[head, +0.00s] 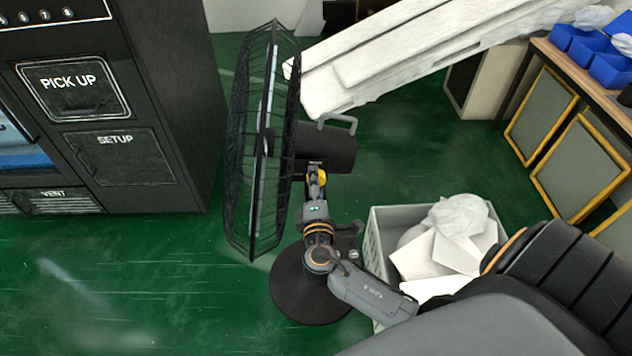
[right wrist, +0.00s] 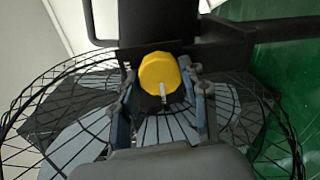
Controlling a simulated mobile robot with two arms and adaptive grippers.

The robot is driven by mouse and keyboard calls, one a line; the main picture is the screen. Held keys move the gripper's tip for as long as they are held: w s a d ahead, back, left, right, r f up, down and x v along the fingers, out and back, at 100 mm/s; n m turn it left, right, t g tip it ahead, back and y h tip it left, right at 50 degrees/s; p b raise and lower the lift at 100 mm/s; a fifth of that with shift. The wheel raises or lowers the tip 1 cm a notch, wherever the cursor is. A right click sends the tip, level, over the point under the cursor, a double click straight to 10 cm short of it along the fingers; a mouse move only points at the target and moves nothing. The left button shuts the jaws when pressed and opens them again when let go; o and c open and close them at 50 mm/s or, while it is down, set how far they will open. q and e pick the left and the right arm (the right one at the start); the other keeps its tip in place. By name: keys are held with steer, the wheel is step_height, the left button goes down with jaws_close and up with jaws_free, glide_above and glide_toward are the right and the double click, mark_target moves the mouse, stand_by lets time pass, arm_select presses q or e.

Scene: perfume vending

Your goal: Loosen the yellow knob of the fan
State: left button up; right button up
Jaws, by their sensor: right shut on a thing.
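The black fan (head: 262,150) stands on a round base (head: 305,292) on the green floor, its caged head facing left toward the vending machine. Its yellow knob (head: 323,178) sits below the motor housing (head: 335,146). In the right wrist view the knob (right wrist: 160,72) shows large and round, in front of the wire cage. My right gripper (head: 316,181) comes up from below and is shut on the knob, with one finger on each side of it in the right wrist view (right wrist: 162,88). My left gripper is not in view.
A black vending machine (head: 165,100) stands at the left. A grey crate (head: 380,245) of white waste stands right of the fan base. A long white panel (head: 400,55) leans behind the fan. A table with blue bins (head: 590,52) is at the far right.

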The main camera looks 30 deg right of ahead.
steer(key=o, duration=1.1)
steer(key=shift+o, duration=0.2)
steer(key=v, duration=1.2)
